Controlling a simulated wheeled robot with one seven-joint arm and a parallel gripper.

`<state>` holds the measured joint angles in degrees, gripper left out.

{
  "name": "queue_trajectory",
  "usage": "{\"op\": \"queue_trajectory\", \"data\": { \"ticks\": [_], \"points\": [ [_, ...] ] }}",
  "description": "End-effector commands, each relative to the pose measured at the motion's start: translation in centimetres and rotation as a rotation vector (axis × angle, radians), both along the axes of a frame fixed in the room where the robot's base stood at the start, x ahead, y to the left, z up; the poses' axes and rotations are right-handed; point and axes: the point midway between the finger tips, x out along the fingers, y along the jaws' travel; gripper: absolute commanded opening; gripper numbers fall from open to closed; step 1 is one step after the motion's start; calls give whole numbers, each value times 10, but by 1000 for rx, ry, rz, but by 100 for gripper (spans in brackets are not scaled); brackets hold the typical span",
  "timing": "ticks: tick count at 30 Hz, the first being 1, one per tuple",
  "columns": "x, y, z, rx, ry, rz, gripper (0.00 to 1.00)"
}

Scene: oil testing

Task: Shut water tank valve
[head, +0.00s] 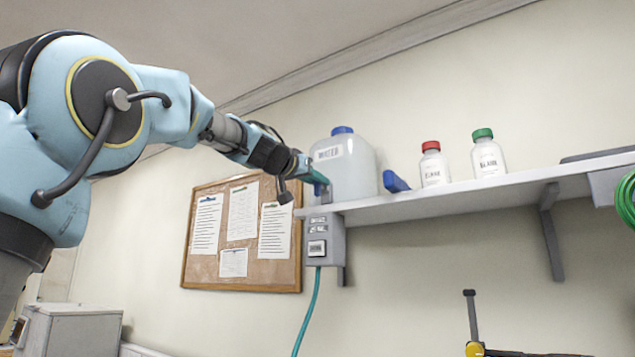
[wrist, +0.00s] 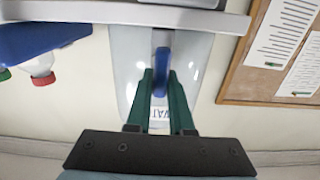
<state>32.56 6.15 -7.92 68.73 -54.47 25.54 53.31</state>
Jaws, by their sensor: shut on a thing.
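The water tank (head: 350,170) is a pale translucent jug with a blue cap and a WATER label, standing at the left end of the wall shelf. My gripper (head: 317,179) reaches its front left side from the left. In the wrist view, which looks upside down, the tank (wrist: 133,75) is behind my gripper (wrist: 161,78). The green fingers are shut on the blue valve handle (wrist: 162,60), one on each side. The handle lies roughly in line with the fingers. In the head view the fingers and wrist mostly hide the valve.
The shelf (head: 440,197) also holds a blue object (head: 395,182), a red-capped bottle (head: 434,166) and a green-capped bottle (head: 488,156). A grey switch box (head: 325,240) with a teal hose hangs under the shelf's left end. A corkboard (head: 260,262) is on the wall below my arm.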

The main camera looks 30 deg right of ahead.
Motion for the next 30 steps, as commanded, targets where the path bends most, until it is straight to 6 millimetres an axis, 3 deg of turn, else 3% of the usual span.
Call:
{"op": "queue_trajectory", "data": {
  "ticks": [11, 30],
  "points": [
    [-2, -1, -6, 93, -175, 1, 0],
    [-8, -5, -8, 387, -700, 1, 0]
  ]
}}
